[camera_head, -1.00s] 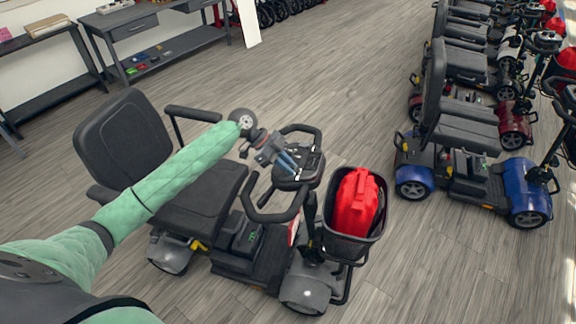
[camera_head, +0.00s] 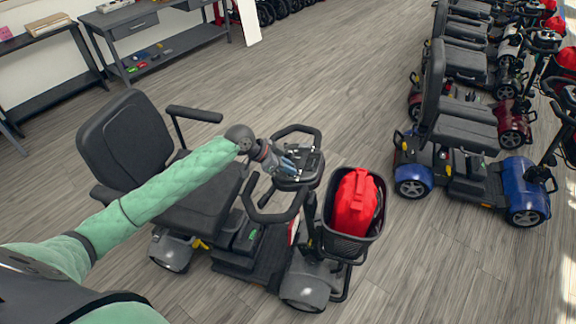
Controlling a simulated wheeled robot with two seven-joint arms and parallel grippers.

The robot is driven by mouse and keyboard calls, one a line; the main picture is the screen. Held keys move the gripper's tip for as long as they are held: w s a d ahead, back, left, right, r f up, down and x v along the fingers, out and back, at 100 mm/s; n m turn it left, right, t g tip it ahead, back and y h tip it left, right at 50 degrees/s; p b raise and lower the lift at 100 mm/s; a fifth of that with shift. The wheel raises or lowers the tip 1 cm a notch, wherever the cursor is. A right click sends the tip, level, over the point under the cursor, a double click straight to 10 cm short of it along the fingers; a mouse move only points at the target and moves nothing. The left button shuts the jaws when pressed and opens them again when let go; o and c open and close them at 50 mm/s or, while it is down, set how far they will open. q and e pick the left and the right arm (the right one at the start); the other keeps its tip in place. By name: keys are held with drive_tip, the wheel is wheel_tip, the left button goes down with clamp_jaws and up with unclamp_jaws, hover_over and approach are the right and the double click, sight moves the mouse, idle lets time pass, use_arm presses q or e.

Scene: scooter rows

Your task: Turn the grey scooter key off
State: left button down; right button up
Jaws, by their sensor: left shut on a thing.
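The grey scooter (camera_head: 305,287) stands in front of me, with a black seat (camera_head: 127,137), a looped black handlebar (camera_head: 305,129) and a dark control panel (camera_head: 309,160). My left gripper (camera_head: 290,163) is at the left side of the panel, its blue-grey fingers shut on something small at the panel. The key is hidden by the fingers and too small to make out, so I cannot tell its position. My right gripper is out of view.
A black front basket (camera_head: 347,246) holds a red bag (camera_head: 355,203). A blue scooter (camera_head: 529,190) and several others stand in a row at the right. Grey workbenches (camera_head: 160,58) line the back left. The floor between is clear.

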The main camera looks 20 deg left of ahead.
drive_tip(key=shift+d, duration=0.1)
use_arm(q)
drive_tip(key=c, duration=1.4)
unclamp_jaws()
drive_tip(key=shift+a, duration=0.1)
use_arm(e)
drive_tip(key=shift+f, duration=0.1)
